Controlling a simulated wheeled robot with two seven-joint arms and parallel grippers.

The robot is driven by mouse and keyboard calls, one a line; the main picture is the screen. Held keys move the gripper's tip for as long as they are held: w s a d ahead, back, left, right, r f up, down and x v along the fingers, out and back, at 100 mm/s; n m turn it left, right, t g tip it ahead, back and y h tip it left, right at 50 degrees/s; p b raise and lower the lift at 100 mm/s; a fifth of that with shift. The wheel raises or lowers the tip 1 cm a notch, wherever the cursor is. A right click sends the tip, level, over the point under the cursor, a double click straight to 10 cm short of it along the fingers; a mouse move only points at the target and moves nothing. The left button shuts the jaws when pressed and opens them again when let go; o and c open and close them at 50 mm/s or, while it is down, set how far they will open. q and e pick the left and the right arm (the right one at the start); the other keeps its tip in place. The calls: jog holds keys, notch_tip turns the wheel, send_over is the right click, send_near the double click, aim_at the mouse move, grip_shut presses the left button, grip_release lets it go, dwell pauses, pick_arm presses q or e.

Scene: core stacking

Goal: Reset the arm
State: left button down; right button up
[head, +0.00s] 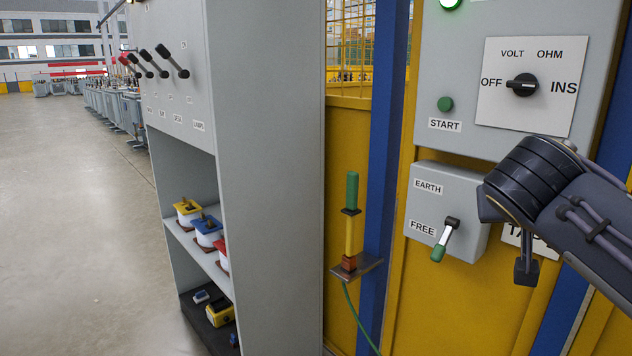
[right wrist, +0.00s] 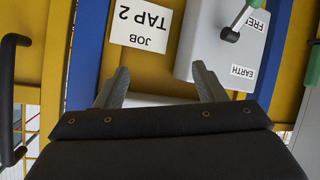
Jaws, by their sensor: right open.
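My right arm comes in from the right in the head view, in front of the yellow and blue panel. My right gripper (right wrist: 160,82) shows in the right wrist view with its two fingers spread apart and nothing between them. In the head view only a dark part of it (head: 526,268) hangs below the wrist. The grey EARTH/FREE box (head: 425,205) is just left of the wrist. Its green-tipped lever (head: 445,240) slants down beside FREE, apart from the gripper. The JOB TAP 2 label (right wrist: 146,29) appears upside down beyond the fingers. My left gripper is out of view.
A grey box above has a black rotary knob (head: 523,85) and a green START button (head: 445,104). A green-handled rod (head: 351,190) stands on a bracket. A tall grey cabinet (head: 265,180) holds black levers and coloured parts. Open floor (head: 70,220) lies left.

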jog(key=s+a+f+n+g+y, duration=0.1)
jog(key=s+f+g+y, duration=0.15)
jog(key=s+f, duration=0.45)
jog(key=s+a+f+n+g+y, duration=0.1)
jog(key=s+f+n+y, duration=0.2)
jog(key=f, duration=0.7)
jog(key=s+a+f+m+y, duration=0.2)
jog(key=s+a+f+y, duration=0.4)
jog(key=s+a+f, duration=0.5)
notch_tip(320, 180, up, 33)
jog(key=s+d+p, duration=0.1)
jog(key=p, duration=3.4)
jog(key=shift+s+d+g, duration=0.3)
jog(key=shift+d+g, duration=0.1)
jog(key=shift+g, duration=0.05)
